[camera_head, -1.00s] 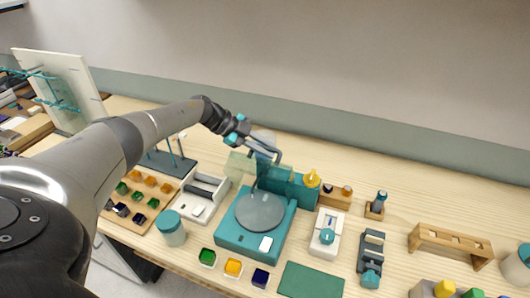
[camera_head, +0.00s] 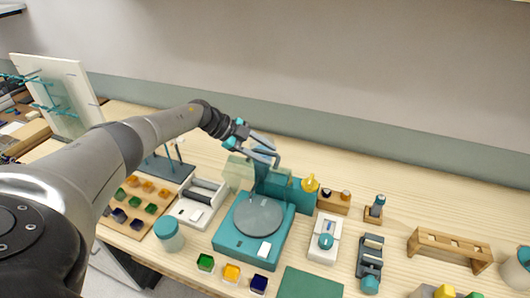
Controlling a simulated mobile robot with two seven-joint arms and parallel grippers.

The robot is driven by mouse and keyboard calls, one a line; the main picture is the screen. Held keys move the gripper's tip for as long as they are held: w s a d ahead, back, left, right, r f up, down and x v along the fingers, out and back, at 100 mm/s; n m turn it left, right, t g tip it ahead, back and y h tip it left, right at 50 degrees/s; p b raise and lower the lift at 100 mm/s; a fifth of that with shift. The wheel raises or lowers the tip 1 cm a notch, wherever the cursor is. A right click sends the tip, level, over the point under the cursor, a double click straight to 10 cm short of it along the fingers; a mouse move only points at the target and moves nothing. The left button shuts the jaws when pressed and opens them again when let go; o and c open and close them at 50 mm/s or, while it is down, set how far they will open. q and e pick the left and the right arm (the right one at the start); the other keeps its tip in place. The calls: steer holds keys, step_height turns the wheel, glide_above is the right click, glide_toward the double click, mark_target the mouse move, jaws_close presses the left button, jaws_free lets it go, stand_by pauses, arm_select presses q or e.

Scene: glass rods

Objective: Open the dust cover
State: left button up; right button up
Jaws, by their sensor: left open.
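The teal device (camera_head: 228,245) with a round grey disc (camera_head: 258,215) on top stands on the wooden table. The disc's top is bare and uncovered. A pale green translucent panel (camera_head: 237,173), which looks like part of the dust cover, stands upright behind the disc, at its back left. Its outline is faint and partly hidden behind my gripper. My left gripper (camera_head: 268,161) is open above the device's back edge, beside the panel. I cannot tell whether it touches the panel. My right gripper is not in view.
A white device with a dark roller (camera_head: 202,202) and a teal-lidded jar (camera_head: 168,235) stand left of the teal device. Small coloured trays (camera_head: 231,273) and a green mat (camera_head: 310,284) lie in front. A yellow-topped item (camera_head: 310,184) is close at the right.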

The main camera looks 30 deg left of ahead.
arm_select(q)
steer(key=b+v, duration=0.1)
steer(key=v, duration=1.4)
steer(key=shift+a, duration=0.1)
